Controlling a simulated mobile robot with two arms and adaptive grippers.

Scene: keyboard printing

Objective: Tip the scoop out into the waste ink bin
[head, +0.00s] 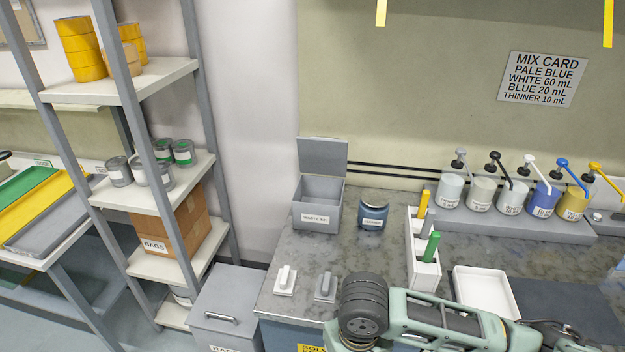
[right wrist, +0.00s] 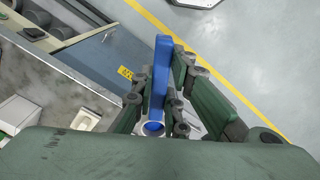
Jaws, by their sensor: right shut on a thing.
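The waste ink bin (head: 317,215) is a grey box with a white label on the counter's back left, its lid raised. A blue thing, apparently the scoop (right wrist: 163,75), is in my right gripper (right wrist: 162,95) in the right wrist view. The fingers are shut on its long blue part, with a small round ring-like end showing toward the camera. Whether the scoop holds anything cannot be seen. In the head view my right arm lies across the lower right, and its gripper and the scoop are out of frame. My left gripper is not in view.
A white holder (head: 411,262) with coloured sticks, a white tray (head: 485,290) and several pump bottles (head: 512,196) are further right. Two small handled blocks (head: 285,281) sit at the counter's front left. A grey lidded box (head: 225,300) is beside the counter.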

